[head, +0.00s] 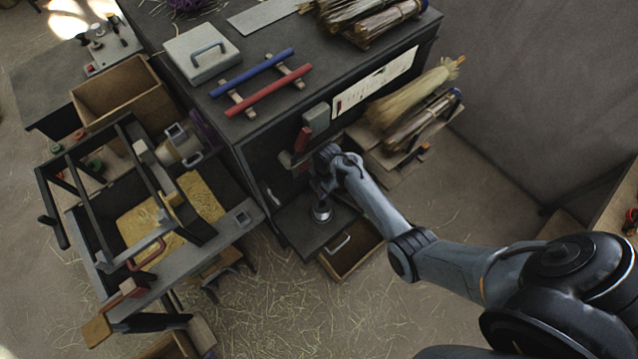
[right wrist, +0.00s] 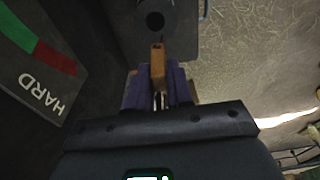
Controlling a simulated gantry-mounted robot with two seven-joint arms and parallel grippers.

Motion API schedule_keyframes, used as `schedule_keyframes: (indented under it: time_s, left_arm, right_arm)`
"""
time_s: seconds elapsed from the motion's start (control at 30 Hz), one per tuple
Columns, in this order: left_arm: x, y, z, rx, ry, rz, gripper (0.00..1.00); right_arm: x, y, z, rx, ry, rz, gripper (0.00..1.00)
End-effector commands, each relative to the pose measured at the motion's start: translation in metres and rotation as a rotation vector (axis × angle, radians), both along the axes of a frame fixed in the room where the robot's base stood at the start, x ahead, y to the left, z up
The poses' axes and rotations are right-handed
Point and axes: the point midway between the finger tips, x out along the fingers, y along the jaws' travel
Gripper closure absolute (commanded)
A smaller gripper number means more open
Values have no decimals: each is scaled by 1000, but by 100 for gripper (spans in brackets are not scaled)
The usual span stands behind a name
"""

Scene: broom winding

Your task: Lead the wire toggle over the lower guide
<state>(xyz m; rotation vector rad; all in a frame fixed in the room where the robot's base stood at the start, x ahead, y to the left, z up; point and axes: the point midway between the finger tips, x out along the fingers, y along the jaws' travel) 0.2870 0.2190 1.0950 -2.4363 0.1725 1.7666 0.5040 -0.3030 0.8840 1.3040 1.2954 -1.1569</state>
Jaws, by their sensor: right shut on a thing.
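In the right wrist view, my right gripper (right wrist: 160,88) is shut on a small orange-brown wooden toggle (right wrist: 158,66). The toggle points away from the palm. A thin dark line, perhaps the wire, shows at its tip. Just beyond it is a dark round part with a hole (right wrist: 155,20), which looks like the lower guide; I cannot tell whether they touch. In the head view my right gripper (head: 320,188) is small and dark in front of the cabinet, above a round metal part (head: 322,213). The toggle cannot be made out there. My left gripper is out of view.
The dark cabinet (head: 262,150) stands close beside my right gripper. A panel marked HARD (right wrist: 40,70) is at the left of the wrist view. An open drawer (head: 352,252) lies below. A black frame bench (head: 190,255) stands at left. Straw-strewn floor (head: 290,310) is clear in front.

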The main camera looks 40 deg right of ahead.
Motion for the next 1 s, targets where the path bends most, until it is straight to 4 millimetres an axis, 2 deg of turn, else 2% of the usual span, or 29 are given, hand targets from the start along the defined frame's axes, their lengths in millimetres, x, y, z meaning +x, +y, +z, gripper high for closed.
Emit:
schedule_keyframes:
  time_s: [0.03,0.1,0.27,0.57,1.0]
  left_arm:
    - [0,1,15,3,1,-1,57]
    - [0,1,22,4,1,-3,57]
    - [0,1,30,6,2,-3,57]
    - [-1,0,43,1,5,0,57]
    - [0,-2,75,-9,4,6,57]
  right_arm:
    - [0,-2,15,0,0,2,96]
    - [0,-5,21,0,0,1,96]
    - [2,-8,33,0,0,0,96]
    - [5,-1,54,0,-1,0,96]
    - [11,20,110,1,-1,0,96]
